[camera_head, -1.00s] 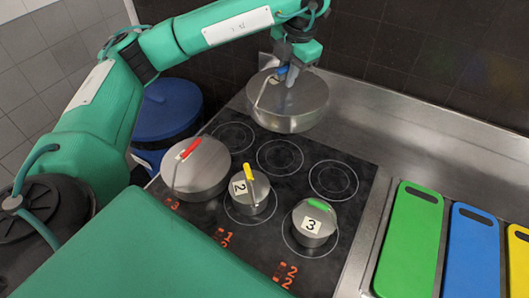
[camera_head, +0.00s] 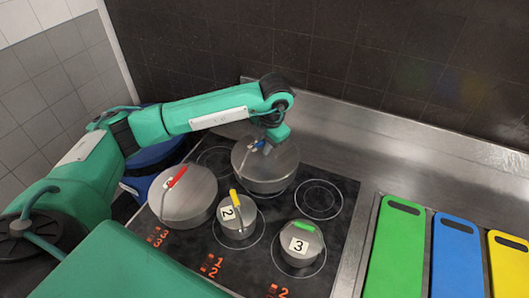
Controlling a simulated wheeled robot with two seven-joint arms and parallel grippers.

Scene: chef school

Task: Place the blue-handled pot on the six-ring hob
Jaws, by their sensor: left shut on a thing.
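The blue-handled pot (camera_head: 272,176) is a wide steel pot with a lid. It is over the back middle ring of the black six-ring hob (camera_head: 282,218) and hides that ring. It looks level; whether its base touches the glass or hovers just above is hard to tell. My left gripper (camera_head: 266,145) is above the lid, shut on the blue handle (camera_head: 258,145). The fingers are small and partly hidden by the wrist. My right gripper is not in view.
A red-handled pot (camera_head: 192,203), a yellow-handled pot (camera_head: 240,222) and a green-handled pot (camera_head: 300,247) stand on the front rings. The back right ring (camera_head: 318,200) is bare. Green (camera_head: 397,255), blue (camera_head: 458,262) and yellow (camera_head: 510,268) boards lie right. A blue bin (camera_head: 140,187) stands left.

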